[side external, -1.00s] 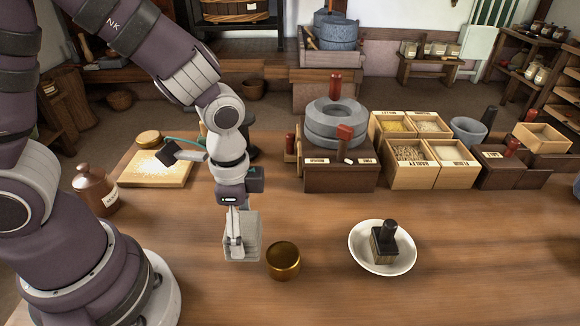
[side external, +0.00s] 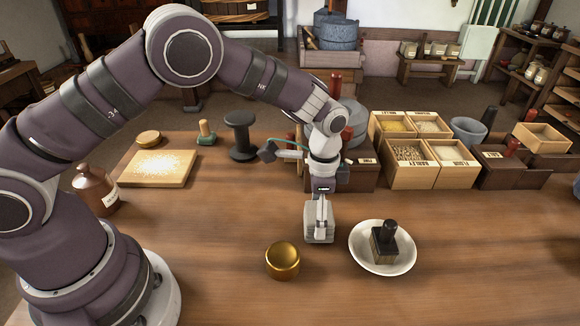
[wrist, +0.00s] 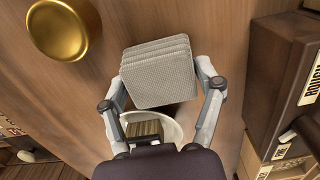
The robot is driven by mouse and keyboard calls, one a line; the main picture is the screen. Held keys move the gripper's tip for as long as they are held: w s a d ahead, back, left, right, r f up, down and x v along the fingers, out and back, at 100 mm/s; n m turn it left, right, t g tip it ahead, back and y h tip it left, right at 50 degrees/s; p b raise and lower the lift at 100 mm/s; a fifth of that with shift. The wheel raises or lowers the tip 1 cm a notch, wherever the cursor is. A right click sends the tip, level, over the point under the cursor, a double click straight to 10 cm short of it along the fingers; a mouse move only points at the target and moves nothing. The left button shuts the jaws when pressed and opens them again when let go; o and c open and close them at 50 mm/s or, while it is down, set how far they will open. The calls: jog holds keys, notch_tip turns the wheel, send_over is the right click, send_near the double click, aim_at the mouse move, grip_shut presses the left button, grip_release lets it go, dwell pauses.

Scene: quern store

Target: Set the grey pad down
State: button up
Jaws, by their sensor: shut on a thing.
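The grey pad (side external: 319,226) is a ribbed, layered block. My gripper (side external: 320,228) is shut on it and points down, between the brass cup and the white dish. In the wrist view the grey pad (wrist: 158,72) sits between my two fingers and hides part of the dish behind it. I cannot tell whether its underside touches the table (side external: 220,285).
A brass cup (side external: 283,262) stands left of the pad. A white dish (side external: 404,260) holding a dark-handled brush-like block (side external: 384,245) is to the right. The quern box (side external: 352,178) and open grain boxes (side external: 410,172) stand behind. The front table is clear.

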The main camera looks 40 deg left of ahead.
jog(key=shift+f, duration=0.25)
jog(key=o, duration=1.1)
jog(key=shift+o, duration=0.2)
notch_tip(320, 180, up, 16)
jog(key=s+a+n+t, duration=0.1)
jog(key=s+a, duration=0.1)
jog(key=s+a+r+n+t, duration=0.1)
jog(key=s+a+n+t, duration=0.1)
jog(key=s, duration=0.4)
jog(key=s+a+r+n+t, duration=0.2)
jog(key=s+a+n, duration=0.3)
jog(key=s, duration=0.1)
jog(key=shift+s+r+n, duration=0.2)
jog(key=shift+r+n, duration=0.1)
jog(key=shift+o, duration=0.5)
jog(key=shift+s+a+f+t, duration=0.2)
jog(key=shift+s+t, duration=0.05)
jog(key=shift+t, duration=0.05)
